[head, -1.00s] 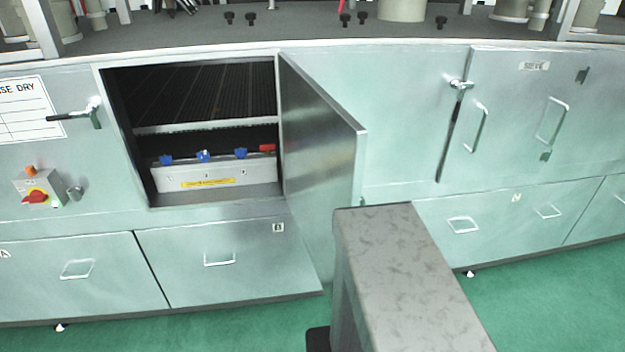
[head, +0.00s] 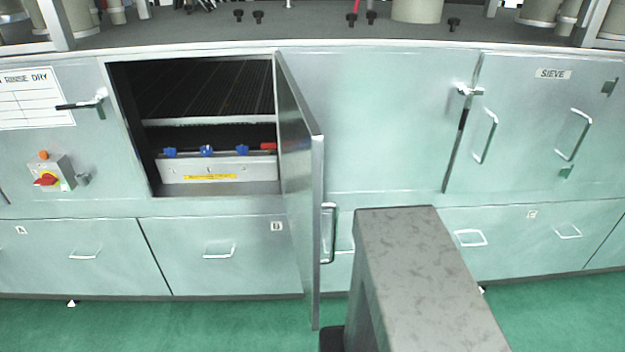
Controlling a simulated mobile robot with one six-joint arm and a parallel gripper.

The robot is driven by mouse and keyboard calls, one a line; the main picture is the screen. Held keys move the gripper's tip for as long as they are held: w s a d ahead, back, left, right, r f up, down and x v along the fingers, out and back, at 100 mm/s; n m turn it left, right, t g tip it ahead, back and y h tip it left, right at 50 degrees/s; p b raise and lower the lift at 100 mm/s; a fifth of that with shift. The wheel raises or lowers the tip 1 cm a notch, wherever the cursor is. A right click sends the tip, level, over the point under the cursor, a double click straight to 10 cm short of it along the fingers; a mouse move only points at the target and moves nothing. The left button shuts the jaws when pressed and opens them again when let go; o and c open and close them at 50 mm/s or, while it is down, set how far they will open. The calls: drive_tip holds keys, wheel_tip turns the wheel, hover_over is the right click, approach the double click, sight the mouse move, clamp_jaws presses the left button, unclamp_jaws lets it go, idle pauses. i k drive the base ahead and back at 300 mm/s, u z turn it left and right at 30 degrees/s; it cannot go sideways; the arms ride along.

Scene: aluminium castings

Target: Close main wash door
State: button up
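The main wash door (head: 301,160) is a metal panel hinged at the right side of a dark open compartment (head: 200,90). It stands open, swung out towards me and seen nearly edge-on. Its handle (head: 328,234) shows on the outer face, low at the right. A latch lever (head: 85,104) sits on the cabinet to the left of the opening. My gripper is not in view. A grey block-like part, probably my own arm, rises in the lower middle and hides some of the cabinet and floor to the right of the door.
Inside the compartment are a dark rack and a light box with several blue knobs and a red one (head: 268,146). A closed sieve door (head: 540,120) is at right. Drawers (head: 215,255) line the bottom. Green floor (head: 190,325) is clear at lower left.

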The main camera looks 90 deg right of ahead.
sight(302, 139)
drive_tip(key=k, duration=2.05)
drive_tip(key=u, duration=1.9)
drive_tip(key=k, duration=0.1)
drive_tip(key=z, duration=3.35)
drive_tip(key=i, duration=1)
